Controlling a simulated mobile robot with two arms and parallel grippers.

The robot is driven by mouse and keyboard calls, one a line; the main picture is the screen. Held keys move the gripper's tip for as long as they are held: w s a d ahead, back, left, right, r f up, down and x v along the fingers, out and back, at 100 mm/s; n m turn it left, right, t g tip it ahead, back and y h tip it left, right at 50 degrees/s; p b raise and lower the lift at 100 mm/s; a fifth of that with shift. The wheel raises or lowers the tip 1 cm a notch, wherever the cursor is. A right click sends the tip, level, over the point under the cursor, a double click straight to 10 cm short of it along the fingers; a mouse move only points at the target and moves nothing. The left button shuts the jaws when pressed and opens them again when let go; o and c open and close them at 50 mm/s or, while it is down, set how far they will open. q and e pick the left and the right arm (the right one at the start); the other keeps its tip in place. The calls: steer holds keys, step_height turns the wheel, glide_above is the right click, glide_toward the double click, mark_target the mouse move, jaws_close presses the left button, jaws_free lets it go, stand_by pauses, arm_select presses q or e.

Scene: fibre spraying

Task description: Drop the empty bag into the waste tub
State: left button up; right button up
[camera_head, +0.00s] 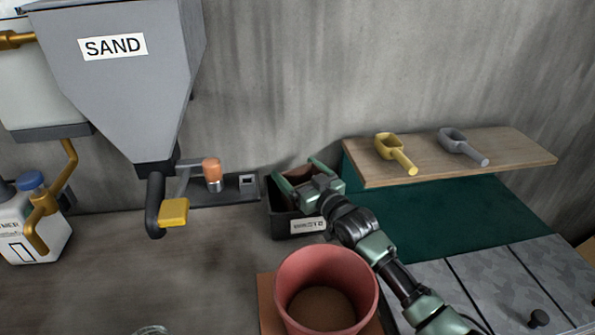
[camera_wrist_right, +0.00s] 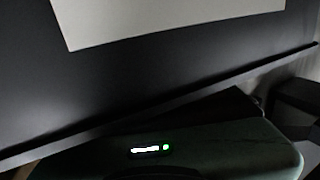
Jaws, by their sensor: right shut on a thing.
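The waste tub (camera_head: 283,226) is a black box with a white label on its front, standing against the back wall in the head view. My right gripper (camera_head: 302,172) reaches over the tub, its green fingers at the tub's opening. It is shut on the brown empty bag (camera_head: 299,175), of which only a small part shows between the fingers, at the tub's mouth. I cannot tell how far the bag is inside. The right wrist view shows the tub's dark wall (camera_wrist_right: 150,80) and label close up, but no bag. My left gripper is not in view.
A red bucket (camera_head: 291,262) with brown contents stands in front of the tub, close to my right forearm. A grey sand hopper (camera_head: 120,90) with a yellow lever (camera_head: 174,212) hangs at left. A wooden shelf (camera_head: 520,148) holds a yellow scoop (camera_head: 390,147) and a grey scoop (camera_head: 458,141).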

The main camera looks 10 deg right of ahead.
steer(key=shift+f, duration=0.3)
steer(key=o, duration=1.8)
steer(key=shift+r, duration=0.25)
steer(key=shift+r+p, duration=0.3)
steer(key=shift+r, duration=0.1)
steer(key=b+v, duration=0.1)
steer(key=v, duration=0.9)
steer(key=shift+s+d+f, duration=0.1)
steer(key=shift+s+d, duration=0.05)
steer(key=shift+s, duration=0.2)
steer(key=shift+s+d, duration=0.25)
steer(key=shift+s, duration=0.35)
